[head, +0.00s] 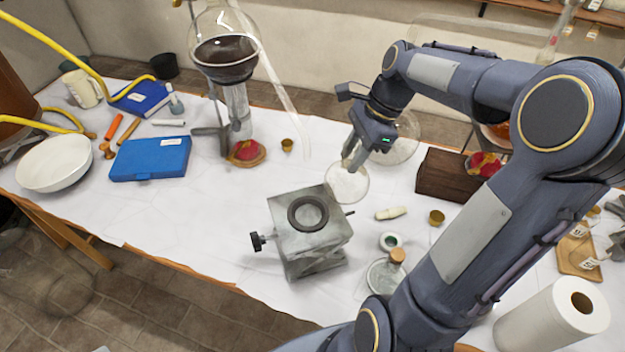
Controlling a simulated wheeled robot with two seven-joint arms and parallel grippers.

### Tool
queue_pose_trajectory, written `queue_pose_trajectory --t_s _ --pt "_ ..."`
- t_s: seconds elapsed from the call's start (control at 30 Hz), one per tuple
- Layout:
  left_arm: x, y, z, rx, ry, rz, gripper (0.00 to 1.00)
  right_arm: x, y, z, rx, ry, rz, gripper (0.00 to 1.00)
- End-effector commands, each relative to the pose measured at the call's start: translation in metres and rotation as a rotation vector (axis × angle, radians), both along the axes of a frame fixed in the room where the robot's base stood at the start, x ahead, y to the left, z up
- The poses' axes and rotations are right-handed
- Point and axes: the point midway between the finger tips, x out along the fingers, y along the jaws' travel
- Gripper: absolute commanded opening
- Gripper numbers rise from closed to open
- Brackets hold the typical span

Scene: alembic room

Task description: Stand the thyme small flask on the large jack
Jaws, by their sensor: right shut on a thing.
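The large jack (318,250) is a grey metal block with a dark ring (308,213) on its top plate and a black knob (257,241) on its left side. It stands near the front edge of the white table, and the ring's top is empty. My right gripper (353,161) is behind and to the right of the jack, shut on a small clear round glass flask (347,184), which I take to be the thyme small flask. Its label is not readable, and I cannot tell whether it touches the table. My left gripper is not in view.
A wooden block (447,176) stands farther right. A large flask on a stand (226,60) is at the back. The table (215,222) left of the jack is clear.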

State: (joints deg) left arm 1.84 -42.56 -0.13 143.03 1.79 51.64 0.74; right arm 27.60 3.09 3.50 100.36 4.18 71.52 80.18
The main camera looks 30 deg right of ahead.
Motion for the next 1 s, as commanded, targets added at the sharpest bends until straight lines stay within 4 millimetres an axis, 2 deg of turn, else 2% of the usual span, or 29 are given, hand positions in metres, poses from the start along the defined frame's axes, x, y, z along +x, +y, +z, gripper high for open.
queue_pose_trajectory --t_s 0.03,0.13,0.37,0.6,0.73,0.93,0.97,1.0 --pt "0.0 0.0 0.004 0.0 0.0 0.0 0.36 0.003 0.011 -0.005 0.002 0.003 0.005 0.0" --pt "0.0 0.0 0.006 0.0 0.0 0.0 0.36 0.008 0.029 -0.014 0.001 0.002 0.004 0.0" --pt "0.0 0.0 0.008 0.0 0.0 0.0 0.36 0.014 0.047 -0.025 0.0 0.0 0.0 0.0" --pt "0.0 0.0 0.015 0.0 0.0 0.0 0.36 0.023 0.077 -0.045 0.001 0.004 0.003 0.0" --pt "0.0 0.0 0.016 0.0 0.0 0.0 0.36 0.025 0.083 -0.052 0.0 0.0 -0.001 0.0" --pt "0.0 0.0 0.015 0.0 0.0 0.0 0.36 0.025 0.083 -0.053 -0.001 0.0 -0.001 0.0" --pt "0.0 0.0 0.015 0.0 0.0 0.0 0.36 0.025 0.083 -0.053 -0.001 0.0 -0.001 0.35" --pt "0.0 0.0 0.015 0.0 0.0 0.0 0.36 0.025 0.083 -0.053 -0.001 0.0 -0.001 0.4"
